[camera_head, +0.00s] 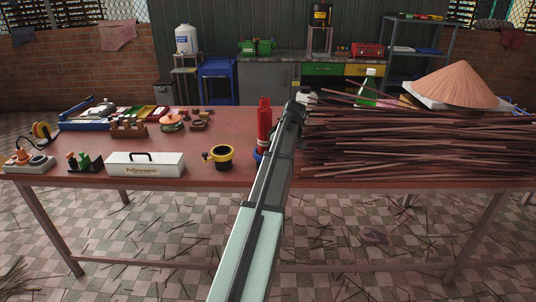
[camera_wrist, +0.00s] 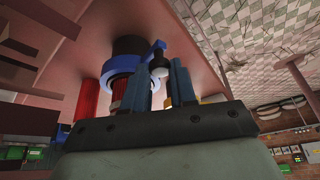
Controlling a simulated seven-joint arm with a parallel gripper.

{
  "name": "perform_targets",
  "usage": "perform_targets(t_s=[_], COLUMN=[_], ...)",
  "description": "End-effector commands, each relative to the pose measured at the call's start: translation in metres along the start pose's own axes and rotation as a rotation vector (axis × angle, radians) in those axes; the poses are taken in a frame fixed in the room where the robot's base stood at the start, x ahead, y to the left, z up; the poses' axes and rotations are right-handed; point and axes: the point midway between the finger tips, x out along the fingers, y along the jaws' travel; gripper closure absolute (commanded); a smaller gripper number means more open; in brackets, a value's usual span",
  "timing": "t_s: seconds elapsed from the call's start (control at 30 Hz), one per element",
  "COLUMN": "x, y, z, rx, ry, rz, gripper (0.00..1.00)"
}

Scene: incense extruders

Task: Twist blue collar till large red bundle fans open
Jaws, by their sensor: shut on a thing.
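The blue collar (camera_wrist: 124,66) is a ring around a black cylinder (camera_wrist: 130,45) in the wrist view, with a side arm ending in a dark and pale knob (camera_wrist: 159,66). My gripper (camera_wrist: 158,85) has its blue fingers on either side of this knob and is shut on it. Some red (camera_wrist: 119,90) shows by the ring, partly hidden by a finger. In the head view, a sliver of blue collar (camera_head: 258,157) shows beside my arm, below an upright red piece (camera_head: 264,125). My arm hides most of the collar there. I cannot tell whether the red is fanned.
A black pot with a yellow collar (camera_head: 221,157) stands left of the blue one. A white box (camera_head: 146,163) lies farther left. A large pile of dark red sticks (camera_head: 420,145) covers the table's right side. Bare tabletop (camera_head: 90,142) shows at left.

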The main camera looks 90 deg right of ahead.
Motion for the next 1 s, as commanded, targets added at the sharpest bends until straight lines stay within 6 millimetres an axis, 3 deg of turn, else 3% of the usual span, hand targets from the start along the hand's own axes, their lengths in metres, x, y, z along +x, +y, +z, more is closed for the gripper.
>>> perform_targets(t_s=[0.37, 0.87, 0.9, 1.0], x=[-0.0032, -0.0033, -0.0033, -0.0032], y=[0.0112, 0.0119, 0.0119, 0.0118], z=[0.0061, 0.0067, 0.0067, 0.0068], rx=[-0.127, -0.142, -0.141, -0.141], ry=[0.000, 0.000, 0.000, 0.000], rz=[-0.051, -0.056, -0.056, -0.057], gripper=[1.00, 1.00, 0.71, 0.61])
